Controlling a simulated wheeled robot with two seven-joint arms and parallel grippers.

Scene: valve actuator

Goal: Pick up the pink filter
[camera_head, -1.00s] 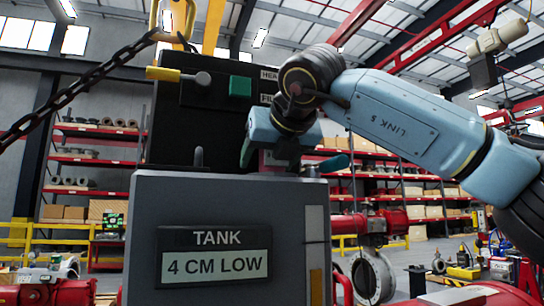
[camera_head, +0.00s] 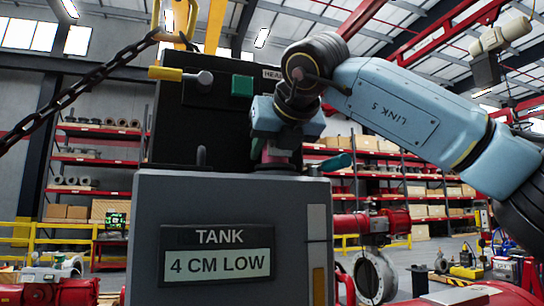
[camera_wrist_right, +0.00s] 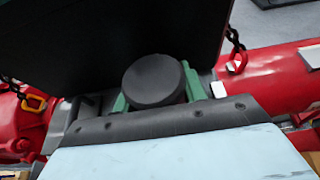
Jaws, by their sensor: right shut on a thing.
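The pink filter (camera_head: 267,154) shows as a small pink patch above the grey tank box (camera_head: 150,245), mostly hidden by my right gripper (camera_head: 283,135). My right gripper comes down over it from above and is shut on it. In the right wrist view, a round dark cap (camera_wrist_right: 154,78) sits between the green fingers of the right gripper (camera_wrist_right: 158,96). I see no pink in that view. Whether the filter is clear of the box top cannot be told. My left gripper is in neither view.
A black panel (camera_head: 208,115) with a green button (camera_head: 242,86) and a yellow-handled lever (camera_head: 165,73) stands behind the box. A chain (camera_head: 70,92) hangs at the left. A teal handle (camera_head: 337,161) sticks out right of the gripper. Red pipework (camera_head: 375,222) lies behind, right.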

